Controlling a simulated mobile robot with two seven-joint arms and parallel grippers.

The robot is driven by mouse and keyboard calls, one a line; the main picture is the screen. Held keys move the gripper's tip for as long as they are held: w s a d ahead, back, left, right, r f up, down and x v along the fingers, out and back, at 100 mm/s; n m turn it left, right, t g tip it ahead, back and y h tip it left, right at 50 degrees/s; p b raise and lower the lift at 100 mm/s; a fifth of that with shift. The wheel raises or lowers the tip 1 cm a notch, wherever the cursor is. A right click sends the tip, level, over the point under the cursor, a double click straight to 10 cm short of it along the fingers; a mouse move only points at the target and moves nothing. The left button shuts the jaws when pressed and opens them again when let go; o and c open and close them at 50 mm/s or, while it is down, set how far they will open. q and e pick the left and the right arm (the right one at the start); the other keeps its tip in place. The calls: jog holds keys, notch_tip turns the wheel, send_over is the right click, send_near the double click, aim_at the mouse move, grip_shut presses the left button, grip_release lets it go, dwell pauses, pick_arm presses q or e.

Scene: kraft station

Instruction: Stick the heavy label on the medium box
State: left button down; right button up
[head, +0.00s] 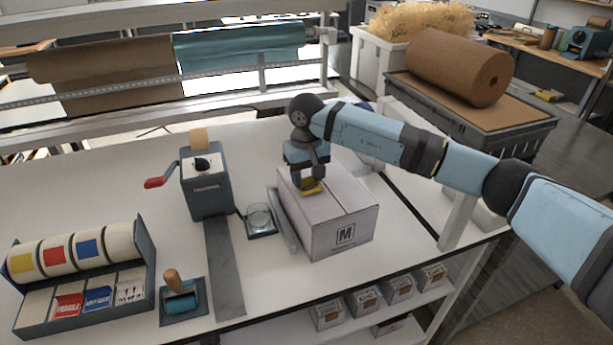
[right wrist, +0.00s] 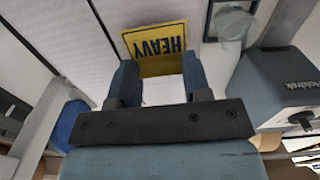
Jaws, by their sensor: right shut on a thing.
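The medium box (head: 335,220), a white carton marked M, stands closed on the white table. The heavy label is a yellow square with black lettering; it shows between and beyond my right fingertips in the right wrist view (right wrist: 155,42) and at the box's top in the head view (head: 312,187). My right gripper (head: 306,180) is shut on the label, right over the box top near its left edge. It also shows in the right wrist view (right wrist: 158,78). I cannot tell whether the label touches the box. My left gripper is not in view.
A label dispenser (head: 95,250) with several rolls stands at the front left, beside a roller (head: 182,290) on its tray. A grey tape machine with a red handle (head: 207,185) and a small glass dish (head: 259,217) stand left of the box. Small boxes (head: 365,298) sit on the shelf below.

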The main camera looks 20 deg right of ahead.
jog(key=shift+f+b, duration=0.45)
dwell(0.7)
jog(key=o, duration=1)
jog(key=shift+c, duration=0.2)
jog(key=shift+r, duration=0.15)
jog(key=shift+r+p, duration=0.55)
jog(key=shift+r, duration=1.6)
